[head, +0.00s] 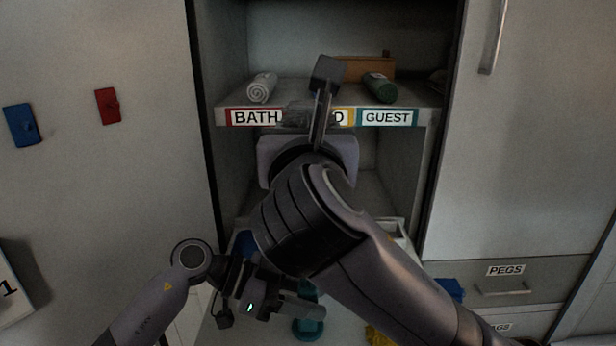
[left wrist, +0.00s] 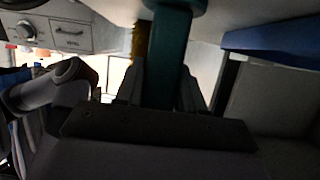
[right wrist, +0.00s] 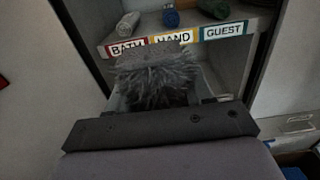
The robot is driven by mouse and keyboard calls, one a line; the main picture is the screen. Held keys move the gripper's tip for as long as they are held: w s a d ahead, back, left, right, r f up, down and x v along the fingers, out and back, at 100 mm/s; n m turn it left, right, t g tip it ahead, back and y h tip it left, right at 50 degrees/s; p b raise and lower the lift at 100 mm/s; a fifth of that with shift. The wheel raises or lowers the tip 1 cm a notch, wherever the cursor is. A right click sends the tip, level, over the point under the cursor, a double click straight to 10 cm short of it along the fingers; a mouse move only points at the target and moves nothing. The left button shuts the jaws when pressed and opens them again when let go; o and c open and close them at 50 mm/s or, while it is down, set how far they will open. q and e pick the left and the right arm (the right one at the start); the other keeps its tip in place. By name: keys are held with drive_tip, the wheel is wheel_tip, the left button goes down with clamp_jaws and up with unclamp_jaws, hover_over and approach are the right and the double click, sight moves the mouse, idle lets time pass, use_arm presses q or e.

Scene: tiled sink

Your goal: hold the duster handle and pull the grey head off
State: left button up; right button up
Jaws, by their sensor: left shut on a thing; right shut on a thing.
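My left gripper (head: 296,303) is low in the head view, shut on the teal duster handle (head: 308,326). In the left wrist view the handle (left wrist: 167,55) runs between both fingers and widens at the top edge. My right gripper (head: 321,85) is raised in front of the shelf, shut on the grey fluffy duster head (right wrist: 155,75). In the head view only a bit of the grey head (head: 293,118) shows beside the finger; my arm hides the rest. The handle and head appear well apart, with no handle seen below the head.
The open cabinet's shelf (head: 226,117) has BATH, HAND and GUEST labels, a rolled white towel (head: 262,87) and a green one (head: 380,88). A PEGS drawer (head: 505,280) is at right. Blue (head: 451,289) and yellow (head: 379,337) items lie low.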

drive_tip(key=shift+r, duration=1.1)
use_arm(q)
drive_tip(key=o, duration=1.3)
drive_tip(key=shift+c, duration=0.2)
